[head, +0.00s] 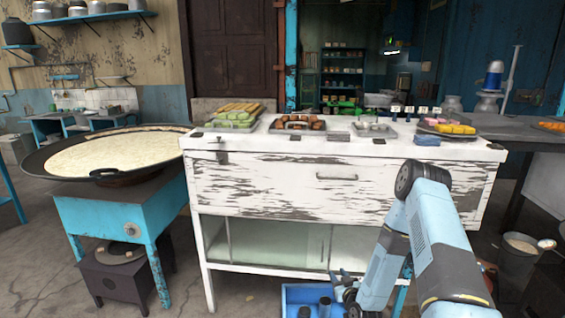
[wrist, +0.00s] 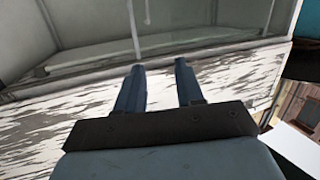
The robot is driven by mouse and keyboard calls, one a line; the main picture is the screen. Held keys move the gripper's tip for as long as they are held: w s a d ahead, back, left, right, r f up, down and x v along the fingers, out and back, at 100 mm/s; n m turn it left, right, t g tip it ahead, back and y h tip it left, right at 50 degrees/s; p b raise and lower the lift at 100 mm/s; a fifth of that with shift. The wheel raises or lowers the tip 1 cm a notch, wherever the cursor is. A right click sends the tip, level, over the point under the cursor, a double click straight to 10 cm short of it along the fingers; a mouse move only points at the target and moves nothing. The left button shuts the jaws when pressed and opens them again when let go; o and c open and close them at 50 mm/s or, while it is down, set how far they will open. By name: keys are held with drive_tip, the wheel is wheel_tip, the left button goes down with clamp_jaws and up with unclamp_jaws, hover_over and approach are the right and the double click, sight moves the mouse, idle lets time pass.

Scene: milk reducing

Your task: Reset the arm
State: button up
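My arm (head: 421,235) rises from the lower right of the head view, bends at a dark joint, and its forearm hangs down in front of the white counter (head: 265,190). My gripper (head: 341,282) is low by the blue crate, small and partly hidden by the forearm in the head view. In the wrist view, my gripper (wrist: 159,67) has its two blue fingers apart with nothing between them. The worn white counter front (wrist: 50,120) and its glass lower shelf (wrist: 90,35) fill the view behind the fingers.
A blue crate (head: 287,291) with dark cylinders stands on the floor below the counter. A wide pan (head: 33,160) of pale liquid sits on a blue stand at left. Trays of sweets (head: 298,124) line the countertop. A bucket (head: 514,262) stands at right.

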wheel_tip(320, 180, up, 26)
drive_tip(key=w+d+r+n+g+h, duration=0.1)
drive_tip(key=w+d+n+g+h, duration=0.1)
drive_tip(key=g, duration=0.3)
drive_tip(key=s+d+r+m+g+h, duration=0.2)
drive_tip(key=s+r, duration=0.9)
drive_tip(key=r, duration=0.3)
drive_tip(key=s+r+m+g, duration=0.1)
drive_tip(key=s+r, duration=0.2)
drive_tip(key=s, duration=0.6)
drive_tip(key=s+a+r+m+g, duration=0.1)
drive_tip(key=s+r, duration=0.3)
drive_tip(key=s, duration=0.6)
drive_tip(key=s+r+m+g, duration=0.1)
drive_tip(key=s+r, duration=0.2)
drive_tip(key=s, duration=0.7)
drive_tip(key=shift+a+r+y, duration=0.3)
drive_tip(key=shift+a, duration=0.1)
